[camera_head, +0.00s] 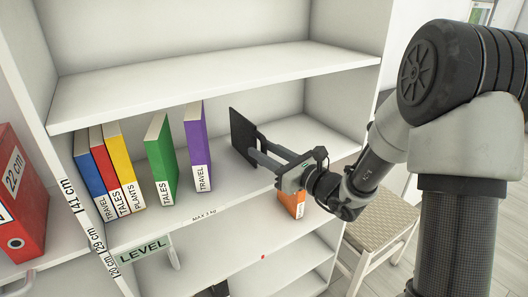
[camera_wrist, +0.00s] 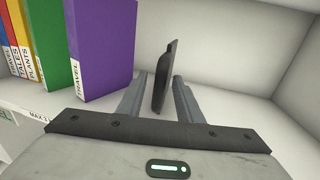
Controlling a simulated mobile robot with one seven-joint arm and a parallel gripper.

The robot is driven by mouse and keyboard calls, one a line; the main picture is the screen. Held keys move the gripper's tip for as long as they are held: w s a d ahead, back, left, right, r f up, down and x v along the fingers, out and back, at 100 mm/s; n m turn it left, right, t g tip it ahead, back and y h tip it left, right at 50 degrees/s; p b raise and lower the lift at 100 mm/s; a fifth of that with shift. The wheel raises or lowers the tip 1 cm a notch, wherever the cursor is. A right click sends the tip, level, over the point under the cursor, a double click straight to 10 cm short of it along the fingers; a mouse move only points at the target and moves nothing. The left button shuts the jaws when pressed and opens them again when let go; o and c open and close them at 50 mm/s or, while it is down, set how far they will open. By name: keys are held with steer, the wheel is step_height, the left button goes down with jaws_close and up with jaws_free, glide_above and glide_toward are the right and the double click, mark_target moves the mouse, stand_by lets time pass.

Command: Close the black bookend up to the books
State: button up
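The black bookend (camera_head: 241,132) stands upright on the middle shelf, to the right of the books and apart from them. In the wrist view, its thin upright plate (camera_wrist: 164,75) shows nearly edge-on between my two fingers. My gripper (camera_head: 262,155) is open, with a visible gap between the left finger and the plate; contact on the right is unclear. The purple book (camera_head: 197,145) is nearest the bookend. The green book (camera_head: 162,160) stands left of it across a gap. The yellow (camera_head: 121,162), red (camera_head: 102,165) and blue (camera_head: 86,170) books stand together at the left end.
The shelf (camera_head: 225,190) has a "MAX 3 kg" label on its front edge. Another shelf board (camera_head: 210,85) lies above. An orange object (camera_head: 291,203) sits on the shelf below. A chair (camera_head: 375,225) stands at the right, and a red binder (camera_head: 20,195) at far left.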

steer(key=shift+w+a, duration=0.15)
steer(key=shift+a, duration=0.05)
jaws_close()
